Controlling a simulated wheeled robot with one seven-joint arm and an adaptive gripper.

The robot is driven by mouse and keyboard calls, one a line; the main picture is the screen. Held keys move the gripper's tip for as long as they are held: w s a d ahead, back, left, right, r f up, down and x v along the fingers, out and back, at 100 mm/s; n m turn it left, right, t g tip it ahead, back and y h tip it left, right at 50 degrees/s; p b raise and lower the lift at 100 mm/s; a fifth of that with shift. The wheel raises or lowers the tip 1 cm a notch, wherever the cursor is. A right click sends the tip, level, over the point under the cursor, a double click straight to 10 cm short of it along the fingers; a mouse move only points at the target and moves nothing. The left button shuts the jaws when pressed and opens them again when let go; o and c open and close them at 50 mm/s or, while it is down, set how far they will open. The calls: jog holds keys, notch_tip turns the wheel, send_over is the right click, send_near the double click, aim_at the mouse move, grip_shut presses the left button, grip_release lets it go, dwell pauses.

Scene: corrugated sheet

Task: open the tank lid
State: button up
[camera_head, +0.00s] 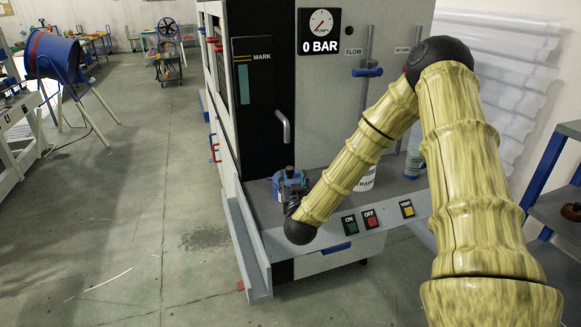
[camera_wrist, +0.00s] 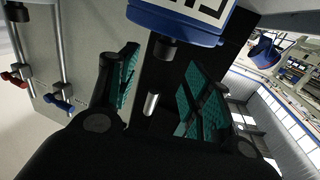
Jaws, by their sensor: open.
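The tank lid (camera_wrist: 172,22) is blue and sits on a white tank with black lettering (camera_wrist: 195,5), at the top of the wrist view. A black knob (camera_wrist: 164,49) stands on the lid. In the head view the blue lid (camera_head: 299,181) shows only partly, behind my gripper on the machine's shelf. My gripper (camera_wrist: 160,78) is open, with a green-padded finger on each side of the space before the knob. It holds nothing. In the head view my gripper (camera_head: 290,188) is small and dark, so its exact gap to the knob is unclear.
A metal spout (camera_head: 283,126) hangs from the black panel above the lid. A white cup marked TRAP (camera_head: 366,180) stands to the right. Green, red and yellow buttons (camera_head: 371,219) line the shelf front. Open floor (camera_head: 130,240) lies left.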

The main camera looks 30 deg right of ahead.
aim_at(290, 170)
jog(key=p+x, duration=0.1)
jog(key=x, duration=0.6)
jog(key=shift+w+a, duration=0.15)
jog(key=shift+w, duration=0.1)
jog(key=shift+w+d+f, duration=0.1)
jog(key=shift+w+d, duration=0.1)
jog(key=shift+w, duration=0.05)
grip_shut()
